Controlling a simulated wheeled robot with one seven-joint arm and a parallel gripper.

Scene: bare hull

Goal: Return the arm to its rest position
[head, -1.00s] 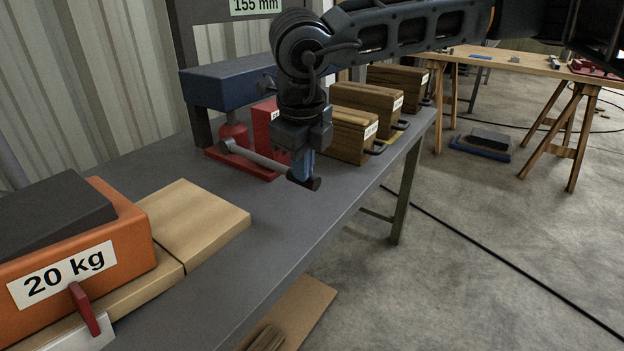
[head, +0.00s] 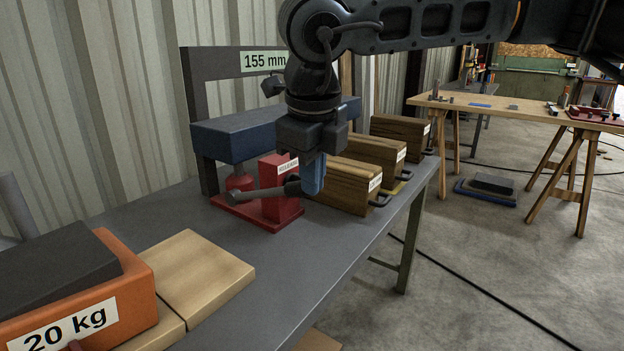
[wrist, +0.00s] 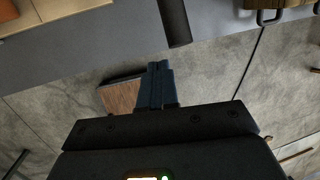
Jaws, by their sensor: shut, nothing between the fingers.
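My gripper (head: 313,178) points down over the bench beside the red jack, with its blue fingers together and empty. In the wrist view the closed fingers (wrist: 156,82) are in front of the dark wrist body, with floor beyond them. My arm comes in from the upper right and bends down at the dark elbow-like joint. The red jack (head: 278,206) stands below and left of my gripper. Its grey lever (head: 245,196) ends close to the fingers; whether they touch cannot be told. A dark rod (wrist: 174,22) shows ahead of the fingers in the wrist view.
Several wooden blocks with handles (head: 345,190) stand behind and right of the gripper. A dark frame marked 155 mm (head: 262,61) rises behind the jack. An orange 20 kg weight (head: 140,300) and wooden boards (head: 200,270) are at left. Open floor (head: 480,270) lies right.

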